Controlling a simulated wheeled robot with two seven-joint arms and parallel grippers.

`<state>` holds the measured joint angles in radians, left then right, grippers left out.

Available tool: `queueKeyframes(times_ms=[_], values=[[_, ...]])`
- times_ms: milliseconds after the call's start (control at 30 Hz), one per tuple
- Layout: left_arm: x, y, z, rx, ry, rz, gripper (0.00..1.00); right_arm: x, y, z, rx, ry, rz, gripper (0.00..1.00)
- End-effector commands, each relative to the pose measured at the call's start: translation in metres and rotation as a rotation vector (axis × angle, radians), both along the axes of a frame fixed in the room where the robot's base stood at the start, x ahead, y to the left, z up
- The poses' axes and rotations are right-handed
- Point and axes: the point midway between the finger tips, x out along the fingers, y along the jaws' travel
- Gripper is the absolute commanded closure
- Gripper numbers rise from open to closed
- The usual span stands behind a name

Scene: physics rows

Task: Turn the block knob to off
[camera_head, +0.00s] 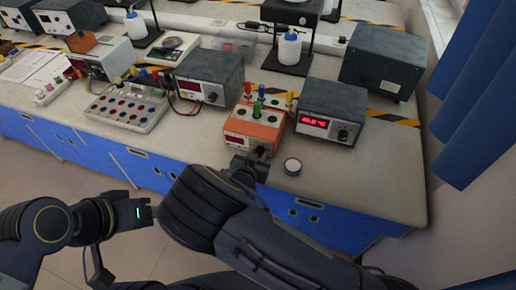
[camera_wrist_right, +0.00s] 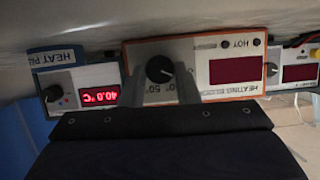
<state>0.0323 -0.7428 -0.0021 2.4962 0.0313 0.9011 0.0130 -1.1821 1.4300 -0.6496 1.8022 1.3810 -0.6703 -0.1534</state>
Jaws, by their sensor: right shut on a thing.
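The heating block is an orange box with a pale front panel (camera_head: 252,134) at the bench's front edge; it also shows in the right wrist view (camera_wrist_right: 215,52). Its round black knob (camera_wrist_right: 160,69) sits on the panel beside a dark red display (camera_wrist_right: 237,70) with no digits. My right gripper (camera_head: 247,167) is in front of the block. In the right wrist view its two fingers (camera_wrist_right: 166,80) are closed on the knob from both sides and cover part of the printed scale. My left arm ends in a dark part (camera_head: 136,213) at lower left; its jaws are not clear.
A dark box with a lit red display (camera_head: 319,124) stands right of the block. Another metered box (camera_head: 205,80) and a socket board (camera_head: 127,106) stand to the left. Bare bench lies at right.

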Motion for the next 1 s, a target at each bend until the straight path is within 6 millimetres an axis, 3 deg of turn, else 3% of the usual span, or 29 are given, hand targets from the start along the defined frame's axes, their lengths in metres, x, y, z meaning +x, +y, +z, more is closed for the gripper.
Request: queueKeyframes(times_ms=[33,300,967,1000], values=[[0.0,0.0,0.009,0.0,0.0,0.0,0.5,0.0,0.0,0.004,-0.028,0.01,-0.002,0.94],[0.0,0.0,0.021,0.0,0.0,0.0,0.5,0.001,0.002,0.002,-0.167,0.052,-0.001,0.94],[0.0,0.0,0.025,0.0,0.0,0.0,0.5,0.001,0.003,0.0,-0.23,0.071,0.002,0.94],[0.0,0.0,0.025,0.0,0.0,0.0,0.5,0.001,0.003,0.0,-0.231,0.07,0.002,0.7]])
